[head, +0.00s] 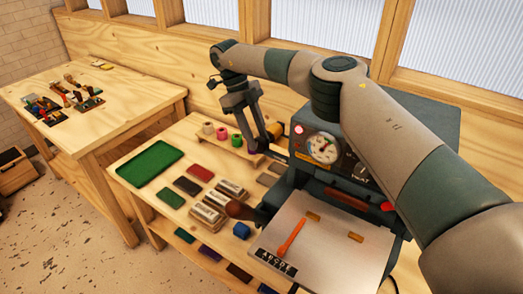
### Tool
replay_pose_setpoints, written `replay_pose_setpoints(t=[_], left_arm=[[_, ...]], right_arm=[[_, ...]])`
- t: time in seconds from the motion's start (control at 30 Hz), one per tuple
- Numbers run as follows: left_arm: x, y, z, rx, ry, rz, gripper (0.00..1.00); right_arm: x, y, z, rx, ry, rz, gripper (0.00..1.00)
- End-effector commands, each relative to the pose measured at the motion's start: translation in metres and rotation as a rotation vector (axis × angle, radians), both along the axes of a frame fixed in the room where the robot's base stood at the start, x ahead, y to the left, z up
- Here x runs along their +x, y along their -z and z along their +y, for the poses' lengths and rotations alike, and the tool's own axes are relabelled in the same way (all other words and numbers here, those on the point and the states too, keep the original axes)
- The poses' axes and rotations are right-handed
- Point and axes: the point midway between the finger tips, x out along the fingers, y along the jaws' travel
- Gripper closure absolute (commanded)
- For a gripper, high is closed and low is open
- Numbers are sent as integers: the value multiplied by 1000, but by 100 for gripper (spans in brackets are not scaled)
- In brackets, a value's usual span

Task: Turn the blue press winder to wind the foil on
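The dark blue-grey press (318,172) stands at the right of the bench, with a round dial (323,148) and a lit red lamp on its front. My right arm reaches across in front of it from the right. My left gripper is not in view.
Pink and green foil rolls (222,133) stand on a wooden rack left of the gripper. An orange stick (291,237) lies on the press's pale plate. A second table (120,95) stands left.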

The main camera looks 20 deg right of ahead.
Motion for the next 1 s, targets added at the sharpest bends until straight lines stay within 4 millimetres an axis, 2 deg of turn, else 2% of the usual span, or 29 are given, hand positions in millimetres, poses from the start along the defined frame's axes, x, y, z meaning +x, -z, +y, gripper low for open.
replay_pose_setpoints(t=[0.03,0.2,0.57,0.67,0.73,1.0], left_arm=[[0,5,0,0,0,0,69],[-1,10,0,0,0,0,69],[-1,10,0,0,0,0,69],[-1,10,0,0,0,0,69],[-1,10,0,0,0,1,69],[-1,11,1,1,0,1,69]], right_arm=[[0,8,-1,0,1,0,62],[2,18,-3,1,0,-1,62],[2,20,-4,1,-1,-1,62],[2,20,-4,1,-1,-1,82],[2,20,-4,1,-1,-1,98],[2,21,-5,7,-1,-8,100]])
